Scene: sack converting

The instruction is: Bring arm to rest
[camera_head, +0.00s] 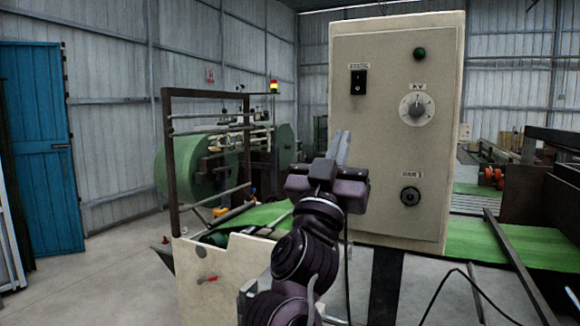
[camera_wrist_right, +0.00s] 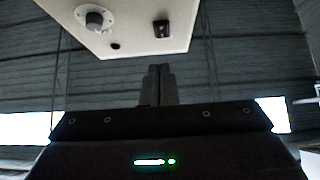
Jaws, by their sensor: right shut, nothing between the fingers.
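My right arm rises from the bottom middle of the head view. Its right gripper (camera_head: 341,148) points upward with its fingers together and nothing between them. It is in front of the lower left part of a beige control box (camera_head: 385,150), and I cannot tell the exact gap. In the right wrist view the shut fingers (camera_wrist_right: 159,83) stand below the lower edge of the control box (camera_wrist_right: 150,30), apart from it in the picture. The box carries a black rocker switch (camera_head: 358,82), a dial knob (camera_head: 417,108), a green lamp (camera_head: 420,53) and a round black button (camera_head: 410,196). My left gripper is out of view.
A machine frame with green rolls (camera_head: 190,170) stands behind on the left. A beige panel with a red handle (camera_head: 207,279) is at lower left. Green sheet (camera_head: 500,243) runs behind the box. A black cable (camera_head: 440,285) hangs at lower right. Open floor (camera_head: 120,290) lies at left.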

